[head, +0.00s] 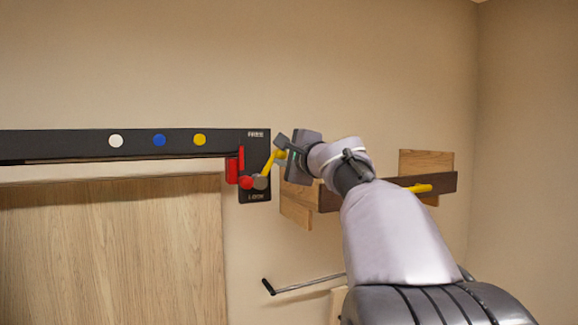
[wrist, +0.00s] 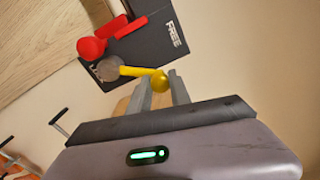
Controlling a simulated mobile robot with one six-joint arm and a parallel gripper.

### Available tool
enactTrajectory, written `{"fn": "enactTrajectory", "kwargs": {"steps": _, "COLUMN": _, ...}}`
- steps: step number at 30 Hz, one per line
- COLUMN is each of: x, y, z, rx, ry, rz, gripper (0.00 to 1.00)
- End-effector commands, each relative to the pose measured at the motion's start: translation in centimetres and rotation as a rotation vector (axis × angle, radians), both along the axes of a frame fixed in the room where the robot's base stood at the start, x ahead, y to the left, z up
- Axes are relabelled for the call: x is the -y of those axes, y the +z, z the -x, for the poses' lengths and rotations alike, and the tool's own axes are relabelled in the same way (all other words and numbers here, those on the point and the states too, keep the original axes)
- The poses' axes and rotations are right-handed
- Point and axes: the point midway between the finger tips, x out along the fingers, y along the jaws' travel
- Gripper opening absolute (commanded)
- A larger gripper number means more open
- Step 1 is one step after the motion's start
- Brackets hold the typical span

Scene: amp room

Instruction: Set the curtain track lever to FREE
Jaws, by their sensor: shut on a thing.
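The yellow lever (head: 268,164) runs from a grey round hub (head: 260,182) on the black end plate (head: 262,150). It tilts up and to the right in the head view. The plate reads FREE at its top and LOCK at its bottom. In the wrist view the lever (wrist: 134,71) ends in a yellow knob (wrist: 160,80), which sits between the fingers of my gripper (wrist: 162,84). My gripper is shut on that knob, and in the head view it (head: 282,150) is at the plate's right edge. The fingers partly hide the knob.
A red knob (head: 246,183) and red bar (head: 233,170) sit just left of the hub. The black track (head: 60,146) carries white, blue and yellow dots. A dark rail (head: 440,184) with a yellow piece is at right. A crank rod (head: 305,284) sticks out below.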

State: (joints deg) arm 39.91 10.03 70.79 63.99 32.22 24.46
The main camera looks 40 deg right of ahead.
Motion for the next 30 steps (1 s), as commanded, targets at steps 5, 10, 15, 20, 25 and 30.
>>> {"fn": "enactTrajectory", "kwargs": {"steps": 5, "x": -0.9, "y": 0.4, "z": -0.2, "rx": -0.024, "ry": 0.002, "rz": 0.104, "gripper": 0.00}}
{"fn": "enactTrajectory", "kwargs": {"steps": 10, "x": -1.4, "y": 0.6, "z": -0.3, "rx": -0.041, "ry": 0.001, "rz": 0.174, "gripper": 0.00}}
{"fn": "enactTrajectory", "kwargs": {"steps": 15, "x": -1.7, "y": 0.8, "z": -0.4, "rx": -0.051, "ry": 0.001, "rz": 0.214, "gripper": 0.00}}
{"fn": "enactTrajectory", "kwargs": {"steps": 20, "x": -1.8, "y": 0.8, "z": -0.4, "rx": -0.055, "ry": 0.001, "rz": 0.229, "gripper": 0.00}}
{"fn": "enactTrajectory", "kwargs": {"steps": 25, "x": -1.8, "y": 0.9, "z": -0.5, "rx": -0.056, "ry": 0.001, "rz": 0.232, "gripper": 0.00}}
{"fn": "enactTrajectory", "kwargs": {"steps": 30, "x": -1.8, "y": 0.9, "z": -0.4, "rx": -0.056, "ry": 0.001, "rz": 0.232, "gripper": 0.00}}
